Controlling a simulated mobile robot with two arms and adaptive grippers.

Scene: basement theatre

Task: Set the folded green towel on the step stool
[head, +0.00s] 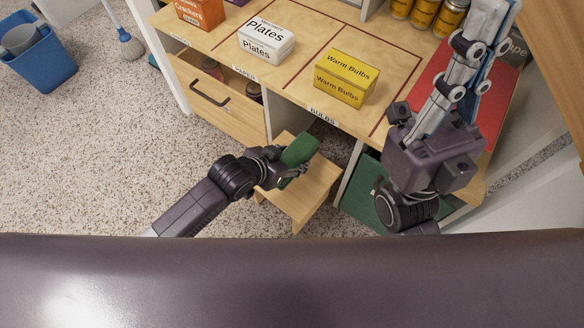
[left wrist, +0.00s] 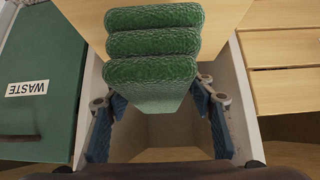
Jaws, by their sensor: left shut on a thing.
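The folded green towel (head: 300,149) is held by my left gripper (head: 292,173), over or beside the step stool in the head view. The light wooden step stool (head: 308,196) stands on the carpet in the gap under the counter; the arm and towel hide part of its top. In the left wrist view the towel (left wrist: 153,45) shows as a stack of rounded folds between the two fingers. I cannot tell whether it touches the stool. My right gripper (head: 470,70) is raised over the counter's right end, fingers pointing up the picture; its opening is unclear.
The counter (head: 300,72) above the stool carries a yellow Warm Bulbs box (head: 345,78), a white Plates box (head: 266,42) and an orange Crackers box (head: 200,12).

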